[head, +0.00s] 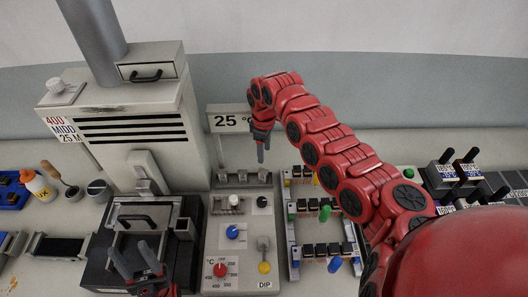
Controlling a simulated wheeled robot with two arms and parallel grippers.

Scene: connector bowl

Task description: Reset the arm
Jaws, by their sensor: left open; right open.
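My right arm is red and segmented; it reaches in from the lower right, arches over the bench and bends down at its far end. My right gripper (261,152) hangs in the air in front of the 25 °C display, with its fingers pointing down. The gap between its fingers is hard to make out, and nothing shows in it. My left gripper (142,258) is at the bottom left, over the front of the dark machine base. Its two grey fingers are apart and empty. Most of my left arm is out of view.
A tall grey machine (135,125) with a black handled unit stands left. A control panel (211,250) with red, blue and yellow knobs is mid-bench. A rack (293,232) of connectors lies beneath my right arm. A bottle (41,186) and small pots stand far left; black-handled blocks (444,174) stand right.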

